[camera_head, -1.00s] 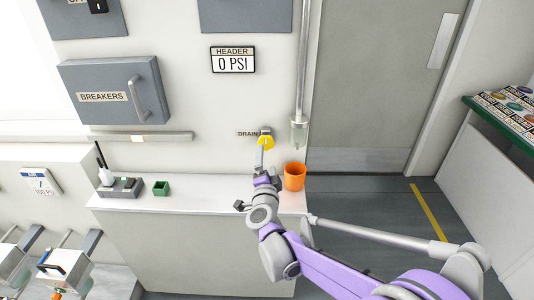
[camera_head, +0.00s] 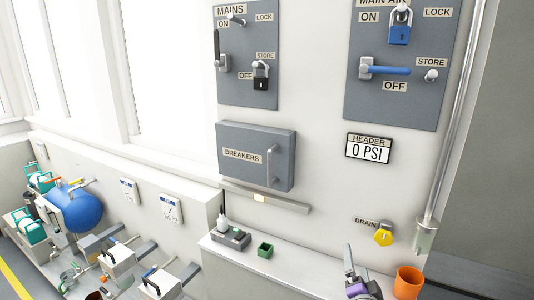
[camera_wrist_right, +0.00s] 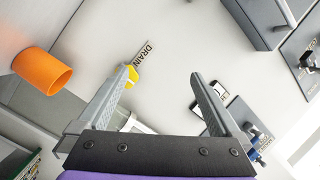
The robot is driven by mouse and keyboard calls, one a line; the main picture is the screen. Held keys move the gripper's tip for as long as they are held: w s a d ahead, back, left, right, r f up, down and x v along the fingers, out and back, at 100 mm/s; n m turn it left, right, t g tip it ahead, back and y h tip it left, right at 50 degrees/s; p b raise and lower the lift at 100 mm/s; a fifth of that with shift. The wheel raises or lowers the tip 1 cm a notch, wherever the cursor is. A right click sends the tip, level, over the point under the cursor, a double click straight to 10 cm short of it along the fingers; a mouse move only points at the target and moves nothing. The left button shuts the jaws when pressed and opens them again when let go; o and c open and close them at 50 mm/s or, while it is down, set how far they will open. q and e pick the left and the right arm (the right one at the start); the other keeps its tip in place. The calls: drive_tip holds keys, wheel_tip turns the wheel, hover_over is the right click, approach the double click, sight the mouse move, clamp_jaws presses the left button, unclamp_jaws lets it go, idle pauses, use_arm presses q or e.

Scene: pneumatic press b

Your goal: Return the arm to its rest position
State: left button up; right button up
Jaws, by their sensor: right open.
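My right gripper (camera_head: 356,262) shows at the bottom right of the head view, above the ledge, with most of its arm out of frame. In the right wrist view its two fingers (camera_wrist_right: 160,76) are spread apart with nothing between them. The yellow drain knob (camera_head: 383,234) is on the wall, up and right of the gripper in the head view. In the wrist view the knob (camera_wrist_right: 131,77) shows beside the left finger's tip, apparently beyond it; contact cannot be told. My left gripper is not in view.
An orange cup (camera_head: 408,282) stands on the ledge just right of the gripper. A vertical pipe (camera_head: 447,130) runs down the wall beyond it. A small green box (camera_head: 265,250) and a grey holder (camera_head: 231,238) sit further left. The ledge between has free room.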

drive_tip(key=s+a+f+n+g+y+p, duration=0.35)
drive_tip(key=s+a+n+g+y, duration=0.25)
drive_tip(key=s+a+n, duration=0.55)
use_arm(q)
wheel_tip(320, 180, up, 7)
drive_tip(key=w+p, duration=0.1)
drive_tip(key=p, duration=0.1)
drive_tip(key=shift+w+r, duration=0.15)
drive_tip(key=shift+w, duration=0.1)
use_arm(e)
drive_tip(key=s+d+f+n+g+h, duration=0.1)
drive_tip(key=s+d+f+g, duration=0.1)
drive_tip(key=s, duration=0.5)
drive_tip(key=s+d+f+n+g+h, duration=0.1)
drive_tip(key=s+d+f+g, duration=0.1)
drive_tip(key=s, duration=0.6)
drive_tip(key=shift+f+g, duration=0.7)
drive_tip(key=shift+f, duration=0.25)
